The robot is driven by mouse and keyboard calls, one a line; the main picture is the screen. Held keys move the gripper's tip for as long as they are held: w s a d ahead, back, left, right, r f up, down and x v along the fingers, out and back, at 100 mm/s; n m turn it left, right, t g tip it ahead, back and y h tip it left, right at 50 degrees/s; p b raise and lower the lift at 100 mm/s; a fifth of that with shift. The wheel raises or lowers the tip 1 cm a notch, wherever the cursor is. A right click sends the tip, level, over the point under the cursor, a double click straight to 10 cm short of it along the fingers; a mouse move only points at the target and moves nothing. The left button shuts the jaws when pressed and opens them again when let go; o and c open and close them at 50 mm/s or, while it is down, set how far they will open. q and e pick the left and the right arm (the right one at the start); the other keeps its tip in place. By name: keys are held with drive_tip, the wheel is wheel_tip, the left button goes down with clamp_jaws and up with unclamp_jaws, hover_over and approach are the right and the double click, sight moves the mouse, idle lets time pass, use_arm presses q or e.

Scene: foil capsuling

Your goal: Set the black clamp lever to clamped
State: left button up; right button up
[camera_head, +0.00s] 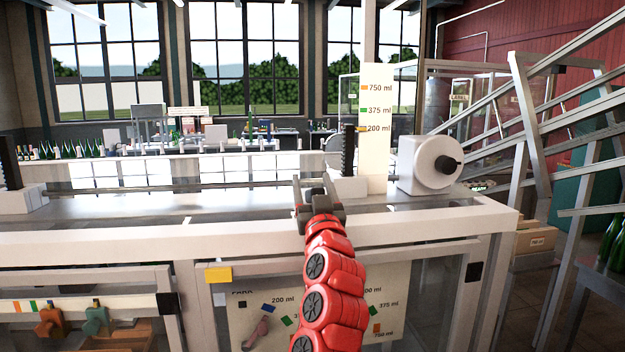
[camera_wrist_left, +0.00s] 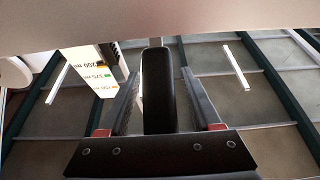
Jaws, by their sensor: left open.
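My left gripper (camera_head: 318,186) is at the front of the white machine table, beside the rail and left of the white block with the black toothed post (camera_head: 348,150). In the left wrist view the gripper (camera_wrist_left: 160,90) is open, with one finger on each side of a black rounded bar (camera_wrist_left: 157,88), which appears to be the clamp lever. Narrow gaps show between the bar and the fingers. In the head view the gripper hides the lever, so I cannot tell its setting. My right gripper is out of view.
A white board (camera_head: 377,100) marked 750, 375 and 200 ml stands behind the gripper. A white housing with a black knob (camera_head: 446,163) is to its right. Metal railings rise at the right.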

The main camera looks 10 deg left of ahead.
use_arm(q)
clamp_jaws()
idle(0.4)
idle(1.1)
